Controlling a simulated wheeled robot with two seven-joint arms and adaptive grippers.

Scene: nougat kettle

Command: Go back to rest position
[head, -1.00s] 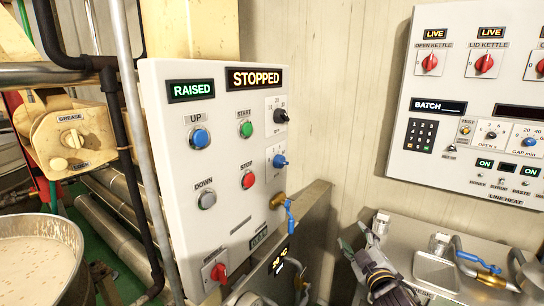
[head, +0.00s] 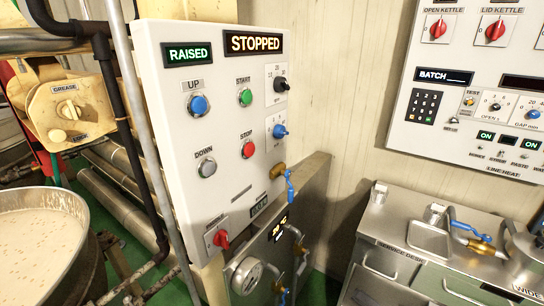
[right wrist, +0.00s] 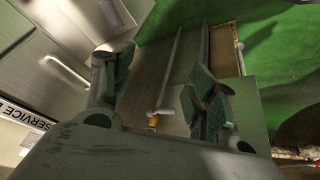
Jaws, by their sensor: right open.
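My right gripper (right wrist: 155,95) shows in the right wrist view with its two green-padded fingers apart and nothing between them. Below it are a pipe with a brass fitting (right wrist: 152,122) and the green floor (right wrist: 275,60). In the head view neither gripper shows. The control panel (head: 226,193) in the head view reads RAISED and STOPPED, with UP, DOWN, START and STOP buttons. My left gripper is in neither view.
A steel service desk (head: 405,247) stands at the lower right under a second panel (head: 398,145) with red knobs. A kettle of pale mix (head: 40,235) is at lower left. Pipes and blue-handled valves (head: 290,187) sit beside the control panel.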

